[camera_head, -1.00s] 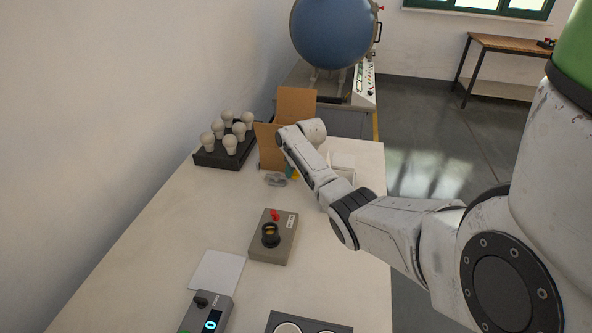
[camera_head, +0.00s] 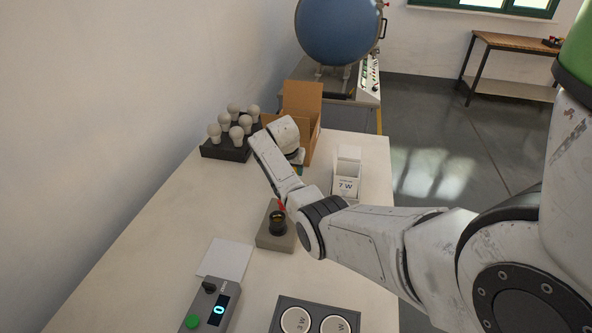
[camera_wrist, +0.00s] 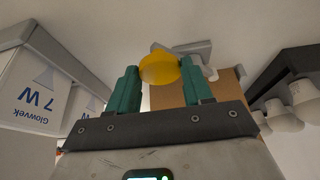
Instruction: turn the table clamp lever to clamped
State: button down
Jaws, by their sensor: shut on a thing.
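My gripper (camera_wrist: 160,88) shows two green fingers in the wrist view, shut on a round yellow knob (camera_wrist: 158,68). A grey bar (camera_wrist: 196,47) shows just behind the knob; I take these to be the clamp lever, but its angle is unclear. In the head view, my arm hides most of the gripper and the clamp. Only a small bit of finger (camera_head: 299,170) shows beside the cardboard box at the table's far end. Whether the lever stands at clamped cannot be read.
The cardboard box (camera_head: 308,102) is close behind my gripper. A bulb tray (camera_head: 226,151) is left, a white 7 W box (camera_head: 346,184) right. Nearer are a grey socket box (camera_head: 270,238), a meter (camera_head: 210,308) and a dark two-disc holder (camera_head: 283,321). The left table surface is mostly clear.

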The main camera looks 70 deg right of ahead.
jog(key=m+b, duration=0.1)
jog(key=w+a+m+g+b, duration=0.1)
jog(key=m+b, duration=0.1)
jog(key=shift+w+f, duration=0.3)
jog(key=shift+f, duration=0.1)
jog(key=m+b, duration=0.1)
jog(key=b, duration=0.1)
jog(key=w+m+g+b, duration=0.1)
jog(key=b, duration=0.1)
jog(key=shift+w+a+m+y, duration=0.25)
jog(key=shift+a+m+y, duration=0.05)
jog(key=shift+a, duration=0.05)
jog(key=w+m+g+b, duration=0.1)
jog(key=m+b, duration=0.1)
jog(key=b, duration=0.2)
jog(key=shift+w+a+r, duration=0.1)
jog(key=shift+w+a, duration=0.05)
jog(key=shift+w+r+m+y+b, duration=0.25)
jog(key=shift+m+b, duration=0.35)
jog(key=shift+b, duration=0.45)
jog(key=shift+w, duration=0.1)
jog(key=shift+c, duration=2.3)
grip_release()
jog(key=shift+r, duration=0.1)
